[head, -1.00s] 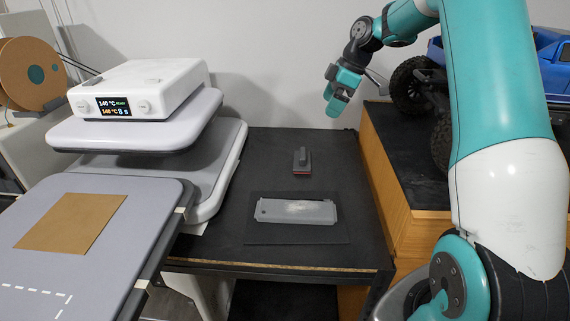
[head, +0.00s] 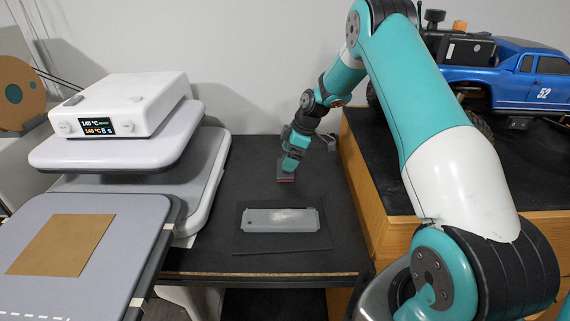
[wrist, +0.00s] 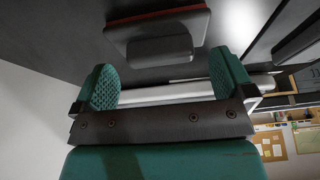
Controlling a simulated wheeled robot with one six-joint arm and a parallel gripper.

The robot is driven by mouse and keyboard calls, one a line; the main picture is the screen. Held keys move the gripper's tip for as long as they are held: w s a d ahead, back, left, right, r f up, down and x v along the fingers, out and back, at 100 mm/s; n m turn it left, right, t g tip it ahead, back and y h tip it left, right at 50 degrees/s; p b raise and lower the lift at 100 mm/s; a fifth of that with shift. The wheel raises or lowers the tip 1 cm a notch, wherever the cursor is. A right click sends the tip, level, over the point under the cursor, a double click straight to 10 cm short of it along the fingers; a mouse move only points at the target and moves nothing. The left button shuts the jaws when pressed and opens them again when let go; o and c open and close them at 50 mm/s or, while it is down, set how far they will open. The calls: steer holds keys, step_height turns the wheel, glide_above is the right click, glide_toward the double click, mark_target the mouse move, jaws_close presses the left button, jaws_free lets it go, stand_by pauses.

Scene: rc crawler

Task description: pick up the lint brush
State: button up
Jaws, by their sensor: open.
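The lint brush is a small dark grey block with a raised grip and a red underside edge. In the head view the lint brush (head: 286,179) sits on the black table behind the grey plate, mostly hidden by my gripper. My gripper (head: 290,166) is over it, pointing down. In the wrist view the brush (wrist: 158,36) lies ahead of the fingertips, centred roughly between them. My gripper (wrist: 166,78) is open there, with green padded fingers spread apart and nothing between them.
A grey plate (head: 270,219) on a dark mat lies nearer on the black table (head: 240,262). A white heat press (head: 130,105) stands to the left. A wooden box (head: 365,205) bearing a blue truck (head: 505,80) stands to the right.

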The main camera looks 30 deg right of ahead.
steer(key=shift+x, duration=1.05)
steer(key=c, duration=1)
steer(key=shift+r, duration=0.1)
step_height(320, 180, up, 20)
steer(key=b, duration=0.3)
